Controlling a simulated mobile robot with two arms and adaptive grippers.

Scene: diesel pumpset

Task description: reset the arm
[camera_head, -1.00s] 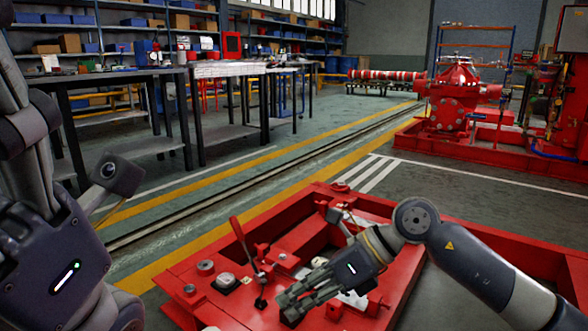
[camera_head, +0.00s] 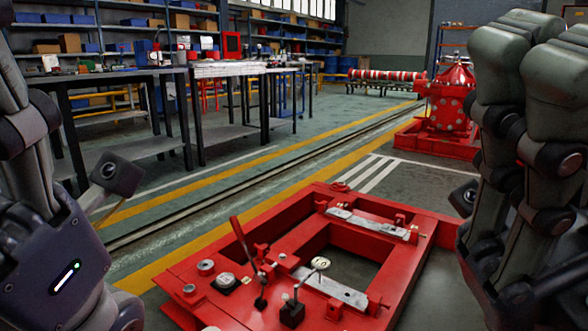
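My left gripper (camera_head: 25,110) stands upright at the left edge of the head view, close to the camera. Its upper fingers are cut off by the frame, so its opening cannot be judged. My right gripper (camera_head: 530,65) is upright and close to the camera at the right edge, fingers pointing up. Two thick grey fingers stand side by side, and no object shows in them. The far side of this gripper is hidden, so its opening is unclear. Both grippers are apart from the red pumpset frame (camera_head: 190,268) on the floor ahead.
The frame carries a red lever (camera_head: 241,242), a small black block with a bent rod (camera_head: 293,312) and grey metal plates (camera_head: 330,287). Dark worktables (camera_head: 130,75) stand at the left. A red pump (camera_head: 447,100) stands at the back right. The floor between is clear.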

